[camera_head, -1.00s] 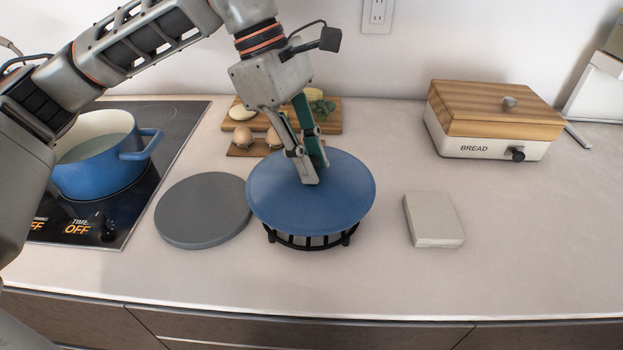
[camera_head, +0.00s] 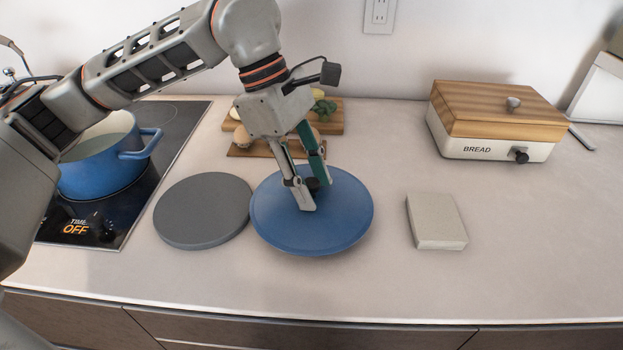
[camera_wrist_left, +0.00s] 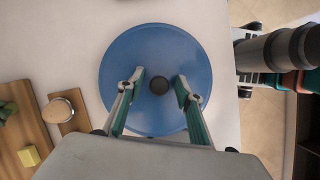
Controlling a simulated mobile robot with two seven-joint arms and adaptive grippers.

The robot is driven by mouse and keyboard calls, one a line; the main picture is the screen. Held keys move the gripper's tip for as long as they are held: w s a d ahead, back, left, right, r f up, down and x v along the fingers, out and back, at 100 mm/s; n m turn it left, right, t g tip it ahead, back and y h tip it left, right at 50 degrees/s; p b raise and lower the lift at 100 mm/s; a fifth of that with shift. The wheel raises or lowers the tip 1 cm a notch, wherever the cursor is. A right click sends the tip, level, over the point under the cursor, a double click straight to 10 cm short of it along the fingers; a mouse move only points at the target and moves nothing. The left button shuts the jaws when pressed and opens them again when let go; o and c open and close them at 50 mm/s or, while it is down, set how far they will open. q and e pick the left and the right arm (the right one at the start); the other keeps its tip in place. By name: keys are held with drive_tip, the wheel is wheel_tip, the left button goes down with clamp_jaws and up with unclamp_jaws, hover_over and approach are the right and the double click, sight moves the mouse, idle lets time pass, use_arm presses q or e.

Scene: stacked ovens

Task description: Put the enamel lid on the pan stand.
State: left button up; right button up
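The blue enamel lid (camera_head: 345,225) lies flat, with its dark knob (camera_head: 312,184) on top. It fills the middle of the left wrist view (camera_wrist_left: 155,112). The black pan stand is hidden under the lid now; an earlier frame shows it there. The lid looks lowered onto it, but the contact is hidden. My left gripper (camera_head: 314,197) is just above the lid, with its fingers apart on either side of the knob. In the left wrist view the fingers (camera_wrist_left: 159,88) show a clear gap from the knob on both sides. My right gripper is not in view.
A grey round disc (camera_head: 203,211) lies left of the lid. A blue pot (camera_head: 100,165) stands on the hob (camera_head: 180,120). Boards (camera_head: 255,148) with food lie behind. A pale block (camera_head: 436,221) and a bread box (camera_head: 490,120) are right. The front right counter is clear.

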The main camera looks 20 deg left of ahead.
use_arm(q)
drive_tip(key=p+v, duration=0.1)
drive_tip(key=v, duration=1.1)
drive_tip(key=shift+r+p, duration=0.2)
drive_tip(key=shift+p, duration=0.15)
drive_tip(key=shift+d, duration=0.1)
